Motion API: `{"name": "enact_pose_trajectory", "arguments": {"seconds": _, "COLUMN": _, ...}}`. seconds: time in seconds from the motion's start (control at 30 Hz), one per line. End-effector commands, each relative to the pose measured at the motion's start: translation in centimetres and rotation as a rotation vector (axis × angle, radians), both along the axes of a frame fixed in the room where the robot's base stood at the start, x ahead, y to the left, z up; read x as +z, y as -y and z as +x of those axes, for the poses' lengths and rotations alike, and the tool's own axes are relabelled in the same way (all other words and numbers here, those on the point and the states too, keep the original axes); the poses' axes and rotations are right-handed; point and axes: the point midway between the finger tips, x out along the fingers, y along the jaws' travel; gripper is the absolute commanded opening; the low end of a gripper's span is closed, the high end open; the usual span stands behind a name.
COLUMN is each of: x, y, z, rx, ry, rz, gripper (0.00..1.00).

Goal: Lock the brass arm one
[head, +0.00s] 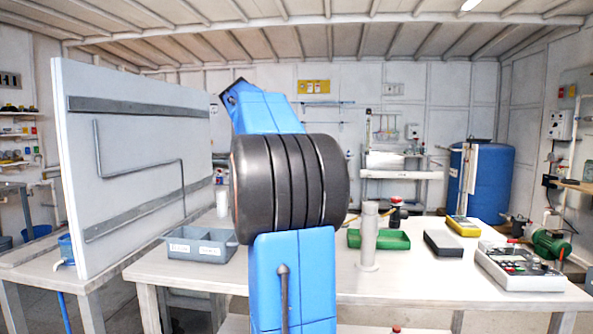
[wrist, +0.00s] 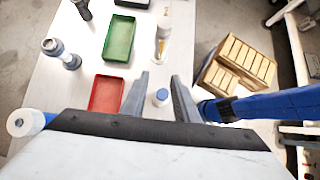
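I cannot pick out a brass arm in either view. In the wrist view my gripper (wrist: 160,76) is open, its two grey fingers apart over the white bench. A small white bottle with a blue cap (wrist: 162,97) shows between the fingers; I cannot tell how far below them it is. An upright clear cylinder with a yellowish lower part (wrist: 161,48) stands just beyond the fingertips. A grey and blue fitting (wrist: 62,54) is at the left. In the head view my blue and black arm hides the middle, and my gripper is not seen.
The wrist view shows a red tray (wrist: 106,94), a green tray (wrist: 118,38) and a slatted wooden crate (wrist: 240,62). In the head view, a grey bin (head: 180,249), control box (head: 520,270) and white post (head: 369,245) stand on the bench; a tall panel (head: 140,145) is left.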

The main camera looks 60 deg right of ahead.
Motion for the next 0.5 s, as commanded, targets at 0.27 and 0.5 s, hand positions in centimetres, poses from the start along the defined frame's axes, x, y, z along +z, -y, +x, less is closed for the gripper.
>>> {"name": "enact_pose_trajectory", "arguments": {"seconds": 0.27, "x": 0.7, "y": 0.7, "z": -1.3, "rx": -0.011, "ry": 0.045, "rz": 0.028, "gripper": 0.27}}
{"name": "enact_pose_trajectory", "arguments": {"seconds": 0.5, "x": 2.9, "y": 2.4, "z": -4.7, "rx": -0.016, "ry": 0.188, "rz": 0.101, "gripper": 0.27}}
